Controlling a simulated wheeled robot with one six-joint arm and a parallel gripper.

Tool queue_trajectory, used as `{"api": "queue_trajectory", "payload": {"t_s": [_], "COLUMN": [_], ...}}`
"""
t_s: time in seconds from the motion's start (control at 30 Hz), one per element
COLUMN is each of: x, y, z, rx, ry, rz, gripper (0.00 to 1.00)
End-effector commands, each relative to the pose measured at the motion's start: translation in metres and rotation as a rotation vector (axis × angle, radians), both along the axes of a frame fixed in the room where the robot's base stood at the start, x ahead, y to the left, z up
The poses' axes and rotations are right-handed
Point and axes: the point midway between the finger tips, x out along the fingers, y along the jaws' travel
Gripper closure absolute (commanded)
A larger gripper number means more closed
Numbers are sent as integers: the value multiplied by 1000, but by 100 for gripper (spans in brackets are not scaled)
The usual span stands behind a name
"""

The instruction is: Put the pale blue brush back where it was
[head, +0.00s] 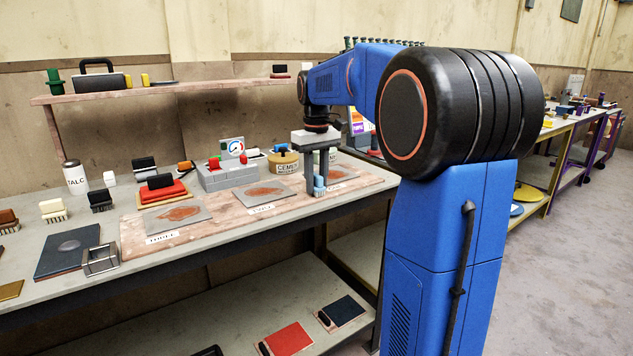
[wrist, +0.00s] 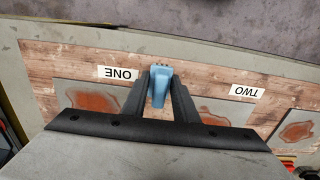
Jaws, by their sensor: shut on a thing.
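The pale blue brush (head: 319,186) is held between the fingers of my gripper (head: 318,170), bristles downward, over the long wooden board (head: 220,232) on the bench. In the wrist view the brush (wrist: 160,84) shows between the two dark fingers of my gripper (wrist: 159,92), in the gap between the labels ONE (wrist: 119,73) and TWO (wrist: 248,91). Whether the bristles touch the board cannot be told. Grey plates with reddish patches lie on the board; the middle one (head: 265,192) is left of the gripper in the head view.
A cement tin (head: 284,164) and grey blocks with a gauge (head: 228,177) stand behind the board. A talc bottle (head: 74,178), a black brush (head: 100,201), a cream brush (head: 53,211) and a metal frame (head: 101,260) occupy the bench's left. A shelf (head: 185,89) runs behind.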

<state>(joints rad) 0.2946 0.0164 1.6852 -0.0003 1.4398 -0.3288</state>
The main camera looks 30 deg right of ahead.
Motion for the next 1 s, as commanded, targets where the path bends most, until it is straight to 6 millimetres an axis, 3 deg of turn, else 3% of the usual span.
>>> {"api": "queue_trajectory", "payload": {"t_s": [0.23, 0.27, 0.33, 0.73, 1.0], "x": [0, 0, 0, 0, 1], "y": [0, 0, 0, 0, 0], "z": [-2, -2, -2, 4, 47], "rx": [0, 0, 0, 0, -1], "ry": [0, 0, 0, -1, -3], "rz": [0, 0, 0, 0, 0], "gripper": [98, 69, 55, 55, 55]}}
